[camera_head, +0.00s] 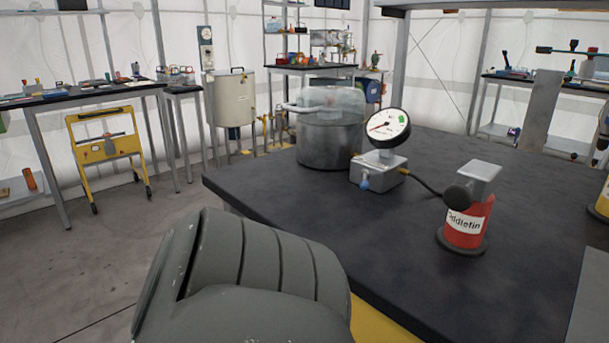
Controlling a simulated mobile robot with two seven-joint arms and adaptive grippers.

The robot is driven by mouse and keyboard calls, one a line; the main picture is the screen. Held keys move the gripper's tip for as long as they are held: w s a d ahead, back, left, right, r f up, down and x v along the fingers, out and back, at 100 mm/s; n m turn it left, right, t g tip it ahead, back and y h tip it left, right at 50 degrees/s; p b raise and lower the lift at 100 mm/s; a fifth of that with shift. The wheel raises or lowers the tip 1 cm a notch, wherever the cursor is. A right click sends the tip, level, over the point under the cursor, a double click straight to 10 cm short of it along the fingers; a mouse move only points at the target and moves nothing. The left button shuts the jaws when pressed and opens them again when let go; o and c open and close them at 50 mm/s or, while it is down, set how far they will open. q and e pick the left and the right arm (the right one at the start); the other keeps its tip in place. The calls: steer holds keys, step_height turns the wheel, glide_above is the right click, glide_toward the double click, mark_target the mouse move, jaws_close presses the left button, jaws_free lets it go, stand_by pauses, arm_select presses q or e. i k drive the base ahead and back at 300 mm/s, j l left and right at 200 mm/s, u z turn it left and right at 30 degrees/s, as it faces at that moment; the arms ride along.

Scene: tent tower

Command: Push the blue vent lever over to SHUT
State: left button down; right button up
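The small blue vent lever (364,181) sits on the front left face of a silver block (379,169) on the black table. Its SHUT and open marks are too small to read. A round white gauge (388,128) with a red needle and a green patch stands on top of the block. A grey metal pot (329,139) with a clear domed lid stands behind and to the left of the block. Neither gripper shows its fingertips. A large grey ribbed arm link of mine fills the bottom left foreground, in front of the table's near edge.
A red labelled canister (465,223) with a silver cap and dark round knob stands right of the block, with a black cable between them. The black tabletop (385,245) is clear in front of the block. A yellow cart (104,147) stands on the left floor.

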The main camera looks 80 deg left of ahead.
mark_target(363, 185)
steer(key=u, duration=1.8)
steer(key=k+u, duration=0.1)
